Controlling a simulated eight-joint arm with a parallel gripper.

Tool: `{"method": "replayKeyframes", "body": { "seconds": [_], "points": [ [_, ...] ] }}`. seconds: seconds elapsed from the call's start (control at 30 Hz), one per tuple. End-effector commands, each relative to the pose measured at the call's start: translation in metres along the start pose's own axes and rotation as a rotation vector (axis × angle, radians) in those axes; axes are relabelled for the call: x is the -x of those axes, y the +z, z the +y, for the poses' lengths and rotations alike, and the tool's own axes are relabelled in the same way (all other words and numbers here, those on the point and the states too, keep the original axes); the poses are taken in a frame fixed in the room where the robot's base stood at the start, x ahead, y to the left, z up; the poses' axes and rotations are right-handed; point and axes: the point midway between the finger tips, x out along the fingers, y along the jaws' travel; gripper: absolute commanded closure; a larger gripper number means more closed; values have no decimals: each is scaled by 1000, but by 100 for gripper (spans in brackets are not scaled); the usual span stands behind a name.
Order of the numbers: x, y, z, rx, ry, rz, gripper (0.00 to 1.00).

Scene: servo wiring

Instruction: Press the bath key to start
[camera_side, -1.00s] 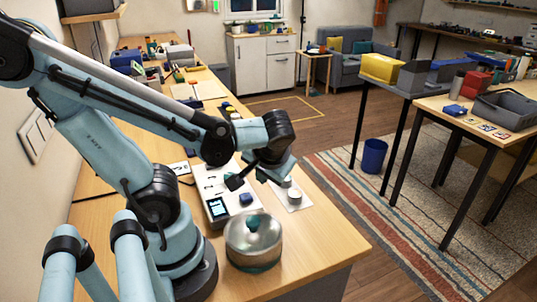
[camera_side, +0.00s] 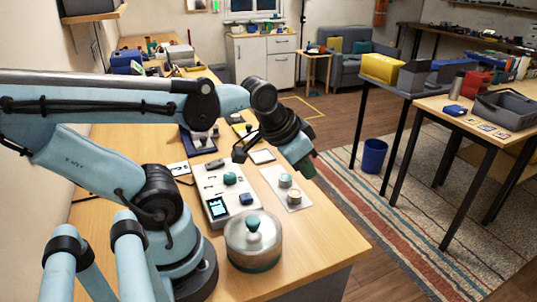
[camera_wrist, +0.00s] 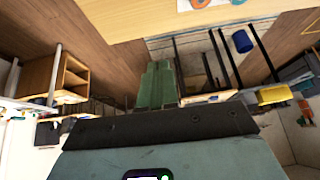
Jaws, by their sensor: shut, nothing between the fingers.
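A white control panel (camera_side: 212,184) lies on the wooden bench in the side view. It bears a small lit screen (camera_side: 217,208), a blue key (camera_side: 246,198), a teal knob (camera_side: 230,178) and a grey piece at its far end. No label is readable, so I cannot tell which control is the bath key. A round metal pot (camera_side: 253,241) with a teal lid knob stands just in front of the panel.
A white plate (camera_side: 287,188) with two round pieces lies right of the panel, near the bench edge. Dark blue trays with small parts (camera_side: 200,138) lie beyond the panel. The bench (camera_side: 318,222) right of the pot is clear.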

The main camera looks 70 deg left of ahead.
Motion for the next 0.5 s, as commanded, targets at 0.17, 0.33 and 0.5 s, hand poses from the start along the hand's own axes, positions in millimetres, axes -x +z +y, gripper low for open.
{"method": "replayKeyframes", "body": {
  "seconds": [0.17,0.33,0.5],
  "points": [
    [19,15,-46,-3,-48,-185,100],
    [45,35,-80,-4,-34,-366,100],
    [68,50,-98,0,9,-483,100]
  ]
}}
